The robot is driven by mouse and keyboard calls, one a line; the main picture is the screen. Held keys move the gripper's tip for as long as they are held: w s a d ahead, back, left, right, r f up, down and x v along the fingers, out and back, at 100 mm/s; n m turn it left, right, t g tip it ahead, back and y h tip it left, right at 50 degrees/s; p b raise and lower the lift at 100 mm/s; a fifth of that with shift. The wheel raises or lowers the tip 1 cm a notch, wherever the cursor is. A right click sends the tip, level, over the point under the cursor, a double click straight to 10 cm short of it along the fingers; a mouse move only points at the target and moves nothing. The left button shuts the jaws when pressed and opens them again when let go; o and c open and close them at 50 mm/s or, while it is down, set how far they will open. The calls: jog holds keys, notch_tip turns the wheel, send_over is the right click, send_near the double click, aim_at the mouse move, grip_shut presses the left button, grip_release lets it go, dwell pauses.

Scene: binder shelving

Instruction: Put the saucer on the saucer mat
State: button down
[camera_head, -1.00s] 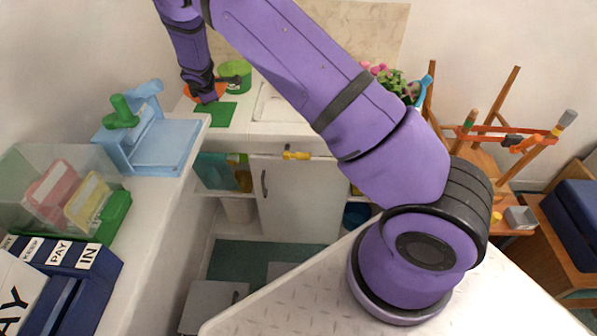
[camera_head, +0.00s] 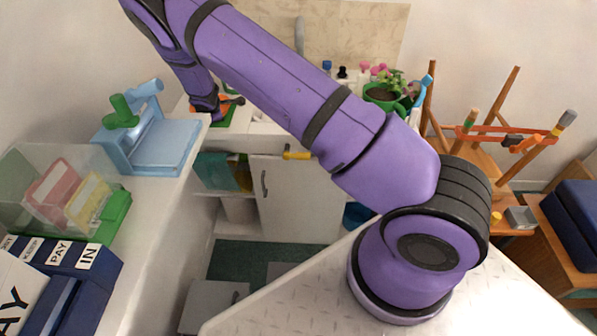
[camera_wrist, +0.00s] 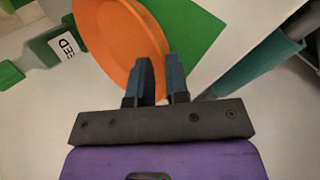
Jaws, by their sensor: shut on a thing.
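The orange saucer (camera_wrist: 115,38) fills the upper middle of the wrist view, with its near edge at my gripper (camera_wrist: 160,80). My gripper is shut on that edge. The green saucer mat (camera_wrist: 195,30) shows beyond and right of the saucer, which overlaps part of it in this view. I cannot tell whether they touch. In the head view, my gripper (camera_head: 209,112) is over the far left counter.
A green FEED bottle (camera_wrist: 55,46) lies left of the saucer in the wrist view. A teal object (camera_wrist: 250,65) is at right. In the head view, a potted plant (camera_head: 385,92) stands at the back, and a light-blue hole punch (camera_head: 150,135) stands on the left shelf.

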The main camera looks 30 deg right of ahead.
jog(key=shift+f, duration=0.6)
dwell(0.5)
jog(key=c, duration=0.5)
grip_release()
jog(key=shift+f, duration=0.1)
jog(key=shift+s+f, duration=0.1)
jog(key=shift+s, duration=0.05)
jog(key=shift+s+f, duration=0.1)
jog(key=shift+c, duration=0.3)
jog(key=shift+o, duration=0.3)
jog(key=shift+d+r, duration=0.3)
jog(key=shift+r, duration=0.6)
jog(key=shift+d+r, duration=0.35)
jog(key=shift+r, duration=0.6)
jog(key=shift+d+r, duration=0.3)
jog(key=shift+r, duration=0.6)
jog(key=s+d+r, duration=0.1)
jog(key=s+d, duration=0.1)
jog(key=d, duration=1.1)
jog(key=shift+s+d+r, duration=0.3)
jog(key=shift+d+r, duration=0.05)
jog(key=shift+r, duration=0.05)
